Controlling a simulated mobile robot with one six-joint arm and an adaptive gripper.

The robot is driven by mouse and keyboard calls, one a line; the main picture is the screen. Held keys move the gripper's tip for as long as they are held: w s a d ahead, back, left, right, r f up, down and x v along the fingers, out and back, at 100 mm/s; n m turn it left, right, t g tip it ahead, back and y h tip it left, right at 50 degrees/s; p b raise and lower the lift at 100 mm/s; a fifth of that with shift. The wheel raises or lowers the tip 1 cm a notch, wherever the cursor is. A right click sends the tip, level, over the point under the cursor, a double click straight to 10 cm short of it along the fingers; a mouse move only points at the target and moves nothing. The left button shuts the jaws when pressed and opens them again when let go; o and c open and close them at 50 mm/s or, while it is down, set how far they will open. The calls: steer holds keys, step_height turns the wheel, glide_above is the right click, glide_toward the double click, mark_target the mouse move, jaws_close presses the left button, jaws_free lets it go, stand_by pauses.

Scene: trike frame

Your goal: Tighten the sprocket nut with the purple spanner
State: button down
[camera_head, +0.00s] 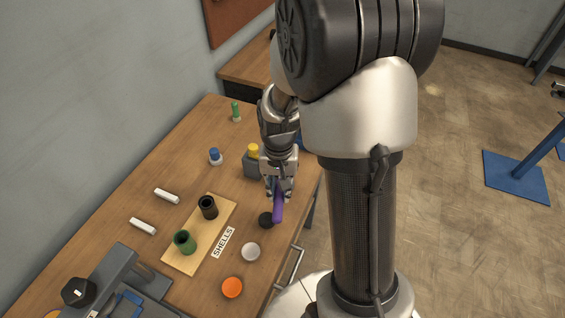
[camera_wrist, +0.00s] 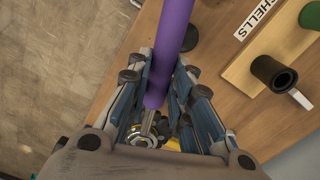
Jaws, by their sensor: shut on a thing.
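The purple spanner (camera_head: 278,208) is held in my gripper (camera_head: 278,188) over the right edge of the wooden bench. In the wrist view its purple handle (camera_wrist: 173,45) runs up between the two fingers (camera_wrist: 160,92), and a metal shank and shiny metal end show below, near the palm. The fingers are shut on the handle. I cannot make out a sprocket or its nut in either view.
On the bench (camera_head: 185,175) lies a board (camera_head: 190,262) labelled SHELLS with a black cup (camera_head: 208,207) and a green cup (camera_head: 184,242). Black (camera_head: 266,220), white (camera_head: 250,252) and orange (camera_head: 232,287) round pieces lie near the front edge. A yellow-topped grey block (camera_head: 253,168) stands beside my gripper.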

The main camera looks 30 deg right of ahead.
steer(key=shift+w+a+m+p, duration=0.3)
steer(key=shift+w+a+m, duration=0.85)
steer(key=shift+m, duration=0.25)
stand_by(0.9)
steer(key=shift+w+a+m+p, duration=0.35)
steer(key=shift+w+a+m, duration=0.55)
steer(key=shift+w+m, duration=0.4)
stand_by(1.1)
steer(key=shift+s+d+n, duration=0.4)
steer(key=shift+s+n, duration=0.2)
steer(key=shift+s, duration=0.2)
steer(key=c, duration=2)
jaws_free()
steer(key=shift+c, duration=0.2)
jaws_close()
steer(key=shift+r, duration=0.2)
